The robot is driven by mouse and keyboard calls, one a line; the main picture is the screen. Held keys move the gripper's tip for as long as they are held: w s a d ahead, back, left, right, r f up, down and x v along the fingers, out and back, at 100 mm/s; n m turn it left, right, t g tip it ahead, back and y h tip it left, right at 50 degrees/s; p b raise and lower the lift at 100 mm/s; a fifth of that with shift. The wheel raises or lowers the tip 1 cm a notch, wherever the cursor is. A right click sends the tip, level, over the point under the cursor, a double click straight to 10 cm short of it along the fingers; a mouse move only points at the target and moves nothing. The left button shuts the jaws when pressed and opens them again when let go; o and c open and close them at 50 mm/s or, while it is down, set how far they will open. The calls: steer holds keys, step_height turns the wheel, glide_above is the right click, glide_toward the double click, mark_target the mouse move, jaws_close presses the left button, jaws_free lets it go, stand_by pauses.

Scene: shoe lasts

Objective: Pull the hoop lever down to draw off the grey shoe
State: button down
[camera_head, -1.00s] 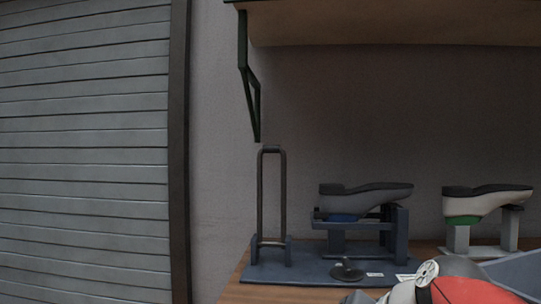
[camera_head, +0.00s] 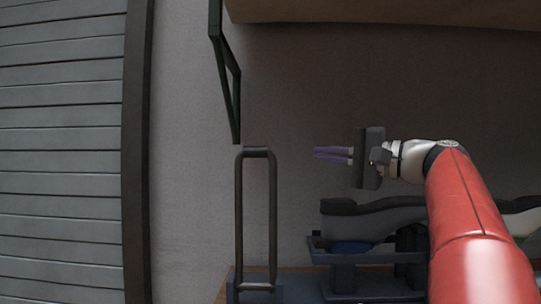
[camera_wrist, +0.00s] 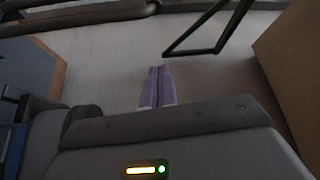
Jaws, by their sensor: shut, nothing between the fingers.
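The hoop lever (camera_head: 240,215) is a tall dark hoop standing upright on the blue base at the left end of the bench. The grey shoe (camera_head: 375,222), with a dark top edge, sits on its blue stand (camera_head: 345,270) to the right of the hoop. My gripper (camera_head: 316,154) is shut and empty, its purple fingers pointing left, apart from the hoop, to its right and near the height of its top bar. In the wrist view the purple fingers (camera_wrist: 158,72) lie together. My arm hides part of the shoe and stand.
A wooden shelf (camera_head: 390,14) hangs above, with a dark green bracket (camera_head: 226,80) above and left of the hoop. A second shoe (camera_head: 522,218) is partly hidden behind my arm at the right. A slatted shutter (camera_head: 60,150) stands at the far left.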

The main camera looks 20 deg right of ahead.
steer(key=r+p+x, duration=0.1)
steer(key=p+x, duration=0.1)
steer(key=x, duration=0.8)
steer(key=shift+s+a+f+b, duration=0.25)
steer(key=shift+s+a, duration=0.05)
steer(key=shift+s, duration=0.3)
steer(key=shift+s+a+f+b, duration=0.25)
steer(key=shift+s+a, duration=0.05)
steer(key=shift+s, duration=0.35)
steer(key=shift+s+a+f+b, duration=0.25)
steer(key=shift+s+a, duration=0.05)
steer(key=shift+s, duration=0.3)
